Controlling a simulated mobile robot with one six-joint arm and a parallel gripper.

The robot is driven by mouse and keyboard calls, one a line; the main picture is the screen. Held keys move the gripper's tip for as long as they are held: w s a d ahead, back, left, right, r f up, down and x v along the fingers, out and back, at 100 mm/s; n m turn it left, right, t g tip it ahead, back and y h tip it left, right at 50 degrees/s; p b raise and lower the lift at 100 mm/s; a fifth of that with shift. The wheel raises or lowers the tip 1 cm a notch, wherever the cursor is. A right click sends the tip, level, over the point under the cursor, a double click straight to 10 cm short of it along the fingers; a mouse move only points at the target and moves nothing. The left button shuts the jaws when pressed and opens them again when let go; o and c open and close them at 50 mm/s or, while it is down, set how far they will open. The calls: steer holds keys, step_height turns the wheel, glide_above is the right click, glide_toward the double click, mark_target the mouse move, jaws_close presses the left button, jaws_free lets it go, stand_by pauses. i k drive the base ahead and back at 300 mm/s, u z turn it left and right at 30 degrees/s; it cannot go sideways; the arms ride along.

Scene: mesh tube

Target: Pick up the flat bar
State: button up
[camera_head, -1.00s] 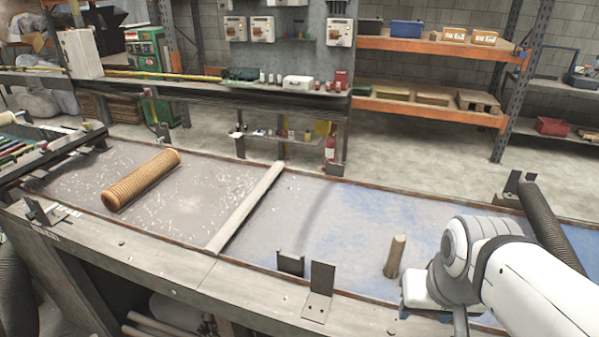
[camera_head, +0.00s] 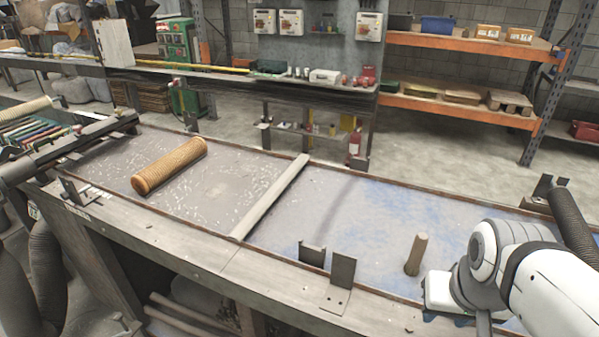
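A long pale grey bar (camera_head: 270,198) lies across the workbench top, running from the front edge to the back edge. It is the only thing on the bench top that looks like the flat bar, and I cannot be sure that it is loose. My white arm shows at the lower right, well to the right of the bar and apart from it. My gripper's fingers do not show.
A ribbed orange-brown tube (camera_head: 170,165) lies on the bench, left of the bar. A short wooden peg (camera_head: 416,255) stands upright near my arm. Metal brackets (camera_head: 340,280) stand at the front edge. The blue-stained surface (camera_head: 360,220) between bar and peg is clear.

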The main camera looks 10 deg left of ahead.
mark_target(238, 233)
steer(key=z, duration=0.05)
steer(key=k, duration=0.5)
steer(key=z, duration=3.05)
steer(key=k, duration=2.1)
steer(key=u, duration=2.65)
